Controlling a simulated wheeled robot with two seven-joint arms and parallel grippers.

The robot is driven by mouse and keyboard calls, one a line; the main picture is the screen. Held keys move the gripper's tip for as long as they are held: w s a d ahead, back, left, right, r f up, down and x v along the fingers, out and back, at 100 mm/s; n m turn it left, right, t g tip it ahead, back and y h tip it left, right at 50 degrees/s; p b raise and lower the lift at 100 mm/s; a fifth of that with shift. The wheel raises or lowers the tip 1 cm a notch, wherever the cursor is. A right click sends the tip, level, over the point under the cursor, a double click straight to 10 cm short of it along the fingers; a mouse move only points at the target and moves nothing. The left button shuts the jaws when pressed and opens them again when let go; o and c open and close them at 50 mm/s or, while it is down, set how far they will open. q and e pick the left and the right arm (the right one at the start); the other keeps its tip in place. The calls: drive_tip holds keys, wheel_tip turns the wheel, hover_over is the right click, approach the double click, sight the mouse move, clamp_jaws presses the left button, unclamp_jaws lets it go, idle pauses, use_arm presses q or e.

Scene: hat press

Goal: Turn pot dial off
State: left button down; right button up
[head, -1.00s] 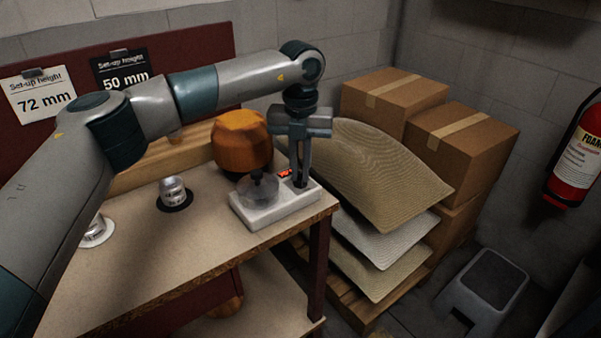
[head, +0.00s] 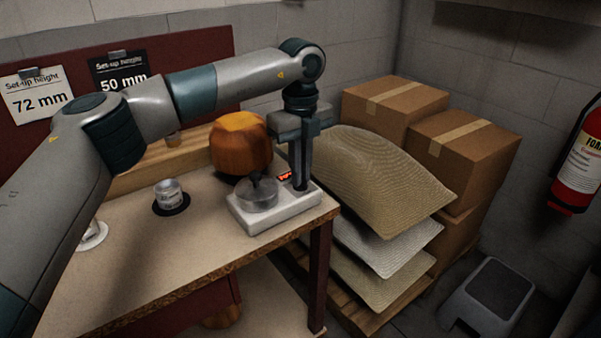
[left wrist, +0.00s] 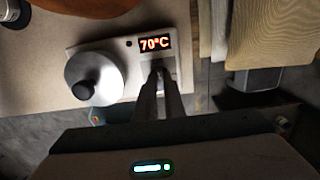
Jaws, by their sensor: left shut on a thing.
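The glue pot (head: 258,193), a round grey pot with a black lid knob, sits on a pale heater base (head: 270,223) at the table's right corner. In the left wrist view the pot (left wrist: 112,75) is left of my fingers, and the base's lit display (left wrist: 155,44) reads 70°C in orange. My left gripper (head: 299,184) points down at the base's right end, beside the pot. In the left wrist view the left gripper (left wrist: 158,72) is shut at the spot just below the display. The dial is hidden between the fingers, which are closed on it. My right gripper is not in view.
An orange-brown rounded block (head: 241,145) stands close behind the pot. A small metal tin (head: 170,194) on a dark disc is to the left on the table (head: 130,255). Stacked sacks (head: 380,180) and cardboard boxes (head: 465,150) stand beyond the table's right edge.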

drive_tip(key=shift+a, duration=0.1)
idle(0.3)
use_arm(q)
drive_tip(key=c, duration=1.8)
unclamp_jaws()
drive_tip(key=shift+c, duration=0.2)
wheel_tip(320, 180, up, 18)
drive_tip(key=shift+f+p, duration=0.25)
drive_tip(key=shift+p, duration=0.1)
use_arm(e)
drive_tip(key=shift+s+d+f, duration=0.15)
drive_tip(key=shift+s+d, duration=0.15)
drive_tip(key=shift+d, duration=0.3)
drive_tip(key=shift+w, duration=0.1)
